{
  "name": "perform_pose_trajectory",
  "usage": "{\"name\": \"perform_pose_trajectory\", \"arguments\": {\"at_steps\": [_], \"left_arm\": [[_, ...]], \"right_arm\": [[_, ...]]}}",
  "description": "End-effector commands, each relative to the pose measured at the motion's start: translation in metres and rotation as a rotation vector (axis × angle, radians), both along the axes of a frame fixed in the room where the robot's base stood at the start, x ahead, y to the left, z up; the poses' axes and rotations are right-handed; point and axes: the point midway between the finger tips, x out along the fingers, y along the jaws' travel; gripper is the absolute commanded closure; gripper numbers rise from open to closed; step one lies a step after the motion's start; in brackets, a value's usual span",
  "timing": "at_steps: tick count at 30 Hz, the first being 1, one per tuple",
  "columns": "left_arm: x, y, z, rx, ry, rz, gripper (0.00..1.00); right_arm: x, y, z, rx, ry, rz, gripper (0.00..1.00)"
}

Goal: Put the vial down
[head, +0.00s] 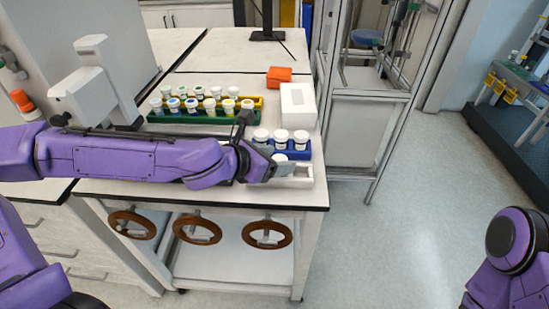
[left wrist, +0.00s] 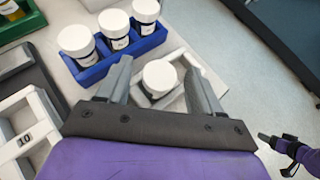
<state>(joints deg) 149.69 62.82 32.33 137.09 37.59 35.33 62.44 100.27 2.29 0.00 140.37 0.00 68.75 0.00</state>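A white-capped vial (left wrist: 160,77) stands in a small white holder (left wrist: 176,58) in the left wrist view. My left gripper (left wrist: 160,88) is open around it, with a gap showing between the cap and each finger. In the head view the left gripper (head: 284,169) is at the front right corner of the bench, over the white holder (head: 303,170). The vial's cap (head: 281,157) shows just behind the gripper there; its lower body is hidden. My right arm shows at the lower right. Part of it, perhaps the right gripper (left wrist: 268,137), shows small in the left wrist view.
A blue rack (head: 297,153) with three white-capped vials stands right behind the holder. Yellow and green racks (head: 206,117) with several vials, a white box (head: 298,106) and an orange box (head: 279,74) stand farther back. The floor to the right is clear.

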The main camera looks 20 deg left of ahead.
Motion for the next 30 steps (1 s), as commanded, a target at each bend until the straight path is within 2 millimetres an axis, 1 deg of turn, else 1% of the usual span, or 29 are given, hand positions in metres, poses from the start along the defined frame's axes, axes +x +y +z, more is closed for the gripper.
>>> {"name": "perform_pose_trajectory", "arguments": {"at_steps": [5, 8, 11, 14, 15, 16, 19, 21, 24, 26, 27, 30], "left_arm": [[0.000, 0.000, 0.000, 0.000, 0.000, 0.000, 0.35], [-0.001, 0.001, 0.004, -0.001, -0.001, 0.001, 0.35], [-0.009, 0.007, 0.013, -0.004, -0.003, 0.005, 0.35], [-0.024, 0.012, 0.025, -0.008, -0.003, 0.000, 0.35], [-0.024, 0.016, 0.013, -0.010, -0.009, 0.013, 0.35], [-0.025, 0.018, 0.013, -0.009, -0.013, 0.019, 0.35], [-0.035, 0.023, 0.019, -0.010, -0.012, 0.022, 0.35], [-0.045, 0.025, 0.022, -0.011, -0.008, 0.004, 0.35], [-0.059, 0.033, 0.032, -0.010, -0.008, 0.005, 0.35], [-0.069, 0.037, 0.038, -0.008, -0.006, 0.000, 0.35], [-0.074, 0.040, 0.048, -0.008, -0.005, 0.000, 0.35], [-0.085, 0.046, 0.058, -0.004, -0.002, 0.000, 0.35]], "right_arm": [[0.000, 0.000, 0.000, 0.000, 0.000, 0.000, 0.40], [0.000, 0.000, 0.003, 0.000, 0.000, 0.000, 0.40], [0.000, 0.000, 0.010, 0.000, 0.000, 0.000, 0.40], [0.000, 0.000, 0.019, 0.000, 0.000, 0.000, 0.40], [0.001, 0.000, -0.005, 0.000, -0.001, 0.000, 0.40], [0.001, 0.000, -0.014, 0.000, -0.001, 0.000, 0.40], [0.000, 0.000, -0.036, 0.001, 0.001, 0.000, 0.40], [0.000, 0.000, -0.052, 0.000, 0.000, 0.000, 0.40], [0.000, 0.000, -0.073, 0.000, 0.000, 0.000, 0.40], [0.000, 0.000, -0.082, 0.000, 0.000, 0.000, 0.40], [0.000, 0.000, -0.079, 0.000, 0.000, 0.000, 0.40], [0.000, 0.000, -0.078, 0.000, 0.000, 0.000, 0.40]]}}
